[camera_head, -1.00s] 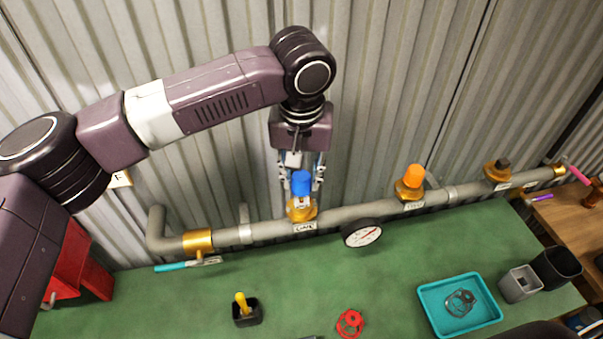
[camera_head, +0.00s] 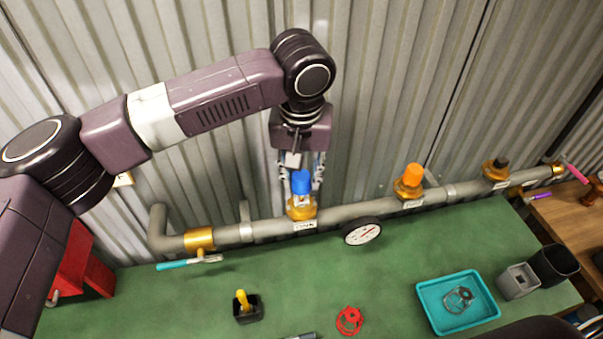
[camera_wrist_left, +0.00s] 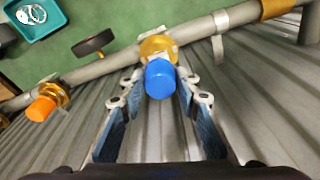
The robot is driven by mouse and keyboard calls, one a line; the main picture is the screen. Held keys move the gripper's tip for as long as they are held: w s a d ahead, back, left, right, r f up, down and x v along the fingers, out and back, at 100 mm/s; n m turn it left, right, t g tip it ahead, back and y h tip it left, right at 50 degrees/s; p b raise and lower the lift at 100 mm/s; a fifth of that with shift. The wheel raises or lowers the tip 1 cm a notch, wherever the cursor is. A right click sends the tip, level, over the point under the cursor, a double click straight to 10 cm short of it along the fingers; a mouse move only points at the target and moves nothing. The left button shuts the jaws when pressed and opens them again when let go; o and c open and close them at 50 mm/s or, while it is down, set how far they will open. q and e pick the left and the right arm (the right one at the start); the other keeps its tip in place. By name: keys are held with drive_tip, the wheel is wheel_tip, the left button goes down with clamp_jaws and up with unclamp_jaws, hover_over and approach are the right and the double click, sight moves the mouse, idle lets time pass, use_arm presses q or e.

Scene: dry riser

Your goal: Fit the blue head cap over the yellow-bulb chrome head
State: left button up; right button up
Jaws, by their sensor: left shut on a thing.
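The blue head cap (camera_head: 301,183) is upright at the brass fitting (camera_head: 301,211) on the left part of the grey pipe. It also shows in the left wrist view (camera_wrist_left: 160,79), end-on, in front of its brass fitting (camera_wrist_left: 158,46). My left gripper (camera_head: 302,178) comes down from above and is shut on the cap, with one finger on each side; both fingers show in the left wrist view (camera_wrist_left: 161,80). A little pale metal shows just below the cap. No yellow bulb shows there, and I cannot tell how far the cap is down. My right gripper is not in view.
Along the pipe (camera_head: 335,213) stand an orange-capped head (camera_head: 410,180), a dark-topped head (camera_head: 497,170) and a gauge (camera_head: 362,231). The green bench holds a black cup (camera_head: 248,314), a red handwheel (camera_head: 349,321) and a teal tray (camera_head: 435,306). A corrugated wall stands close behind.

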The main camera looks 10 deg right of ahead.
use_arm(q)
drive_tip(key=shift+f+b, duration=0.45)
drive_tip(key=shift+f, duration=1.5)
drive_tip(key=o, duration=0.8)
drive_tip(key=r, duration=0.4)
drive_tip(key=s+r, duration=0.1)
drive_tip(key=r, duration=0.7)
drive_tip(key=shift+s+a, duration=0.2)
drive_tip(key=shift+s, duration=0.15)
drive_tip(key=shift+f, duration=0.1)
